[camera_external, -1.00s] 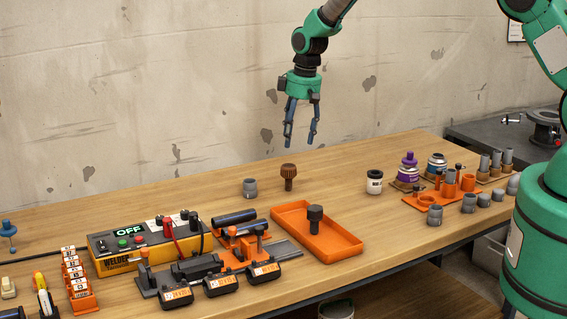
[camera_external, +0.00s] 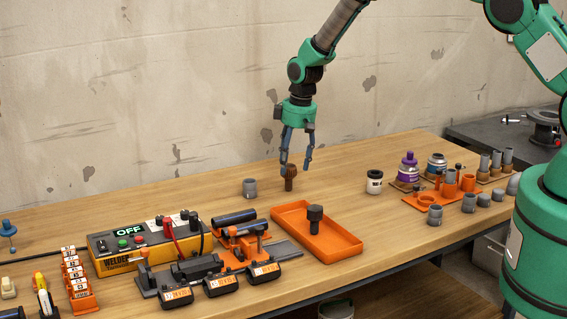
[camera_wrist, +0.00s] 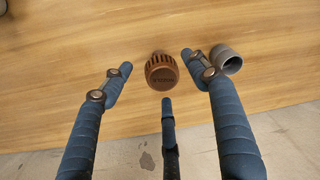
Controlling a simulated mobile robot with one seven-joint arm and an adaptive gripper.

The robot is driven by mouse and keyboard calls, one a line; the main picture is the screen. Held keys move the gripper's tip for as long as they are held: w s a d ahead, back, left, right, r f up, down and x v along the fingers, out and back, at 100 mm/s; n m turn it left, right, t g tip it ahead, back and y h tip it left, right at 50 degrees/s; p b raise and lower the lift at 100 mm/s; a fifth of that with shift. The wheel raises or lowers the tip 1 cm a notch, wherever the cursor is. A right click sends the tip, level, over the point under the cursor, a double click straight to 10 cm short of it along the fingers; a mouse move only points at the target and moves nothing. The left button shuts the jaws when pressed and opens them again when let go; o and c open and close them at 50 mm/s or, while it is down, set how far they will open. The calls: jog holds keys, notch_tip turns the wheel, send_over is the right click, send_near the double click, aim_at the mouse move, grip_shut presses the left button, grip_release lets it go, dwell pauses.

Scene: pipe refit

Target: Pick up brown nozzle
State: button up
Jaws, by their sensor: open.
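The brown nozzle (camera_external: 290,177) stands upright on the wooden table, toward the back. In the wrist view its ribbed top (camera_wrist: 161,72) shows between and just beyond the fingers. My gripper (camera_external: 296,170) is open and empty. Its fingers are spread above and around the nozzle's top in the outside view, and one finger partly covers the nozzle there. I cannot tell whether any finger touches it.
An orange tray (camera_external: 340,248) holding a dark nozzle (camera_external: 315,218) is in front. A white-labelled jar (camera_external: 374,182) stands to the right. The table between nozzle and jar is clear.

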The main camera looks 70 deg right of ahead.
aim_at(289, 175)
dwell(0.3)
jog(key=shift+w+f, duration=0.2)
jog(key=shift+f, duration=1.05)
jog(key=shift+w+f, duration=0.2)
jog(key=shift+f, duration=1.05)
jog(key=c, duration=1.2)
